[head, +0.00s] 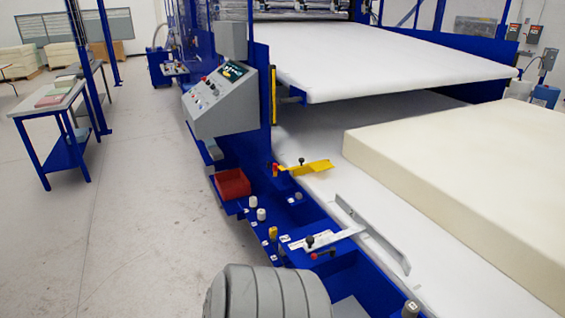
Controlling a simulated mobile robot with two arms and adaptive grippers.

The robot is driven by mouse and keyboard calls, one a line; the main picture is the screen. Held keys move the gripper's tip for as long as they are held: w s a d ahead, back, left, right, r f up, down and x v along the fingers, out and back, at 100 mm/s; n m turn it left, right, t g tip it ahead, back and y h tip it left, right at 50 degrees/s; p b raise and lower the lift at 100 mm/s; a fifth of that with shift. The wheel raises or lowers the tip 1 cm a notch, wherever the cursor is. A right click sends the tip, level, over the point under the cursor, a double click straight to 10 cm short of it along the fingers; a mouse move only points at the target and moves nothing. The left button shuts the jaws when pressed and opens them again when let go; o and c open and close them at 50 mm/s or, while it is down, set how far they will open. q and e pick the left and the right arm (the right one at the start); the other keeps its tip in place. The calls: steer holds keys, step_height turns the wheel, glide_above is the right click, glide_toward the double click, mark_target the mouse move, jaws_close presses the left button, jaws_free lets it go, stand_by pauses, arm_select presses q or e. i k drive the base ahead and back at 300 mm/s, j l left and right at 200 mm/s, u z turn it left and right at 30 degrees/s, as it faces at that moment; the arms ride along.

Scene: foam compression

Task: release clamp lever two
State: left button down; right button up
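Two clamp-like parts are on the blue machine edge in the head view. The farther one has a yellow plate (308,168) with a black knob and a small red handle at its left end. The nearer one has a pale metal arm (335,239) with a black knob and a red-tipped lever (322,255) beside it. The small labels are too small to read, so I cannot tell which is lever two. A long pale metal bar (372,236) stands along the bed edge by the nearer one. Neither of my grippers is in view.
A red bin (232,184), small knobs and a grey control panel (222,98) line the blue frame. Floor to the left is open.

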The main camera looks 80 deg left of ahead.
mark_target(332, 252)
steer(key=u, duration=2.05)
steer(key=i+j+u, duration=0.2)
steer(key=k+l, duration=0.05)
steer(key=k, duration=0.05)
